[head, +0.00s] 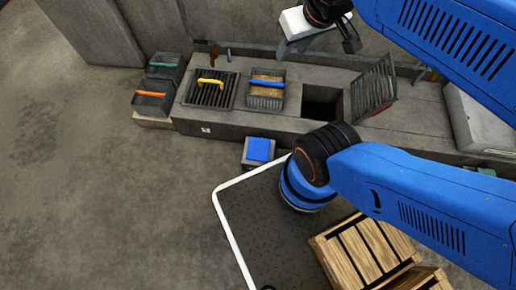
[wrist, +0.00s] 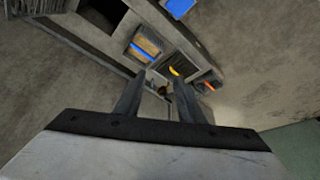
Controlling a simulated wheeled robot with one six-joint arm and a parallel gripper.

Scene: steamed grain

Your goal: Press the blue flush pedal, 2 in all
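The blue flush pedal (head: 258,149) is a square blue plate on a grey block on the floor, at the front of the long grey bench. A blue patch at the top edge of the wrist view (wrist: 180,5) looks like the same pedal. My gripper (head: 292,45) is up over the back of the bench in the head view, well apart from the pedal. In the wrist view its two fingers (wrist: 157,88) stand apart with nothing between them. I cannot see whether the pedal is pressed down.
The bench (head: 225,122) holds a yellow-handled grate (head: 210,93), a blue-handled basket of grain (head: 266,91), a dark square opening (head: 320,102) and a raised grate (head: 374,88). Dark bins (head: 154,98) stand at left. Wooden crates (head: 365,250) stand at lower right. The left floor is clear.

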